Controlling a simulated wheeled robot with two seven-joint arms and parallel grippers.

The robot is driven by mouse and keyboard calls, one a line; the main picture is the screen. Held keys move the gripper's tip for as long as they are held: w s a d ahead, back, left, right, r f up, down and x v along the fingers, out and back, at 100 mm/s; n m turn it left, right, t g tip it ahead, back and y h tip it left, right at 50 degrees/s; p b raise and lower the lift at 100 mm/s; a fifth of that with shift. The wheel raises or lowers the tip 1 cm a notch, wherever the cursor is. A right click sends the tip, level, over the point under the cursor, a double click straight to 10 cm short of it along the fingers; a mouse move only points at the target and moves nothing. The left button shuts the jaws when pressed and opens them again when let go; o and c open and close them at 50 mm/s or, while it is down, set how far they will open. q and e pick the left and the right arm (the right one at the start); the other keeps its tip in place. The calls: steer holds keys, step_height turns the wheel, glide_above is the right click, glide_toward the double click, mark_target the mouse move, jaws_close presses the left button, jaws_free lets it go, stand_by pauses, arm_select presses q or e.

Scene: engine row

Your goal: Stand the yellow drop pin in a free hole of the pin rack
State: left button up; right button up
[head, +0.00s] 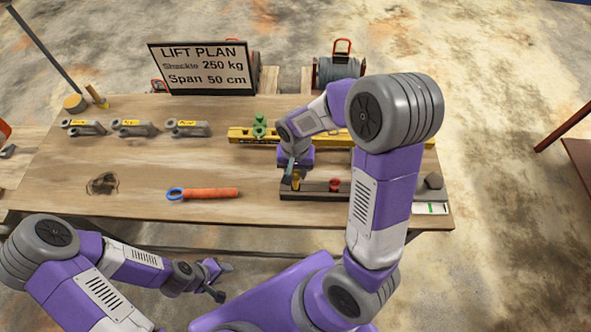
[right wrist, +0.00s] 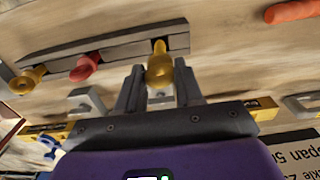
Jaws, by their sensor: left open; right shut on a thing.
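The pin rack (head: 315,196) is a dark bar near the table's front right; it also shows in the right wrist view (right wrist: 120,50). My right gripper (head: 291,172) is over its left end, shut on a yellow drop pin (right wrist: 160,68). This pin (head: 296,184) points down at the rack's end; I cannot tell how deep it sits. A red pin (head: 335,184) stands mid-rack, also seen in the right wrist view (right wrist: 87,67). Another yellow pin (right wrist: 27,79) is at the rack's other end, hidden by my arm in the head view. My left gripper (head: 222,281) is open and empty before the table.
An orange tool with a blue ring (head: 205,193) lies left of the rack. A yellow beam (head: 250,135) with a green fitting lies behind it. Three labelled grey shackles (head: 132,127) sit at the left. A sign (head: 205,68) stands at the back. The table's left front is mostly clear.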

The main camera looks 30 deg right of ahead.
mark_target(295, 178)
steer(key=shift+f+b, duration=1.65)
steer(key=shift+f, duration=0.35)
steer(key=o, duration=1.2)
steer(key=shift+r, duration=0.15)
step_height(295, 178, up, 7)
steer(key=shift+r+p, duration=0.2)
steer(key=shift+p, duration=0.5)
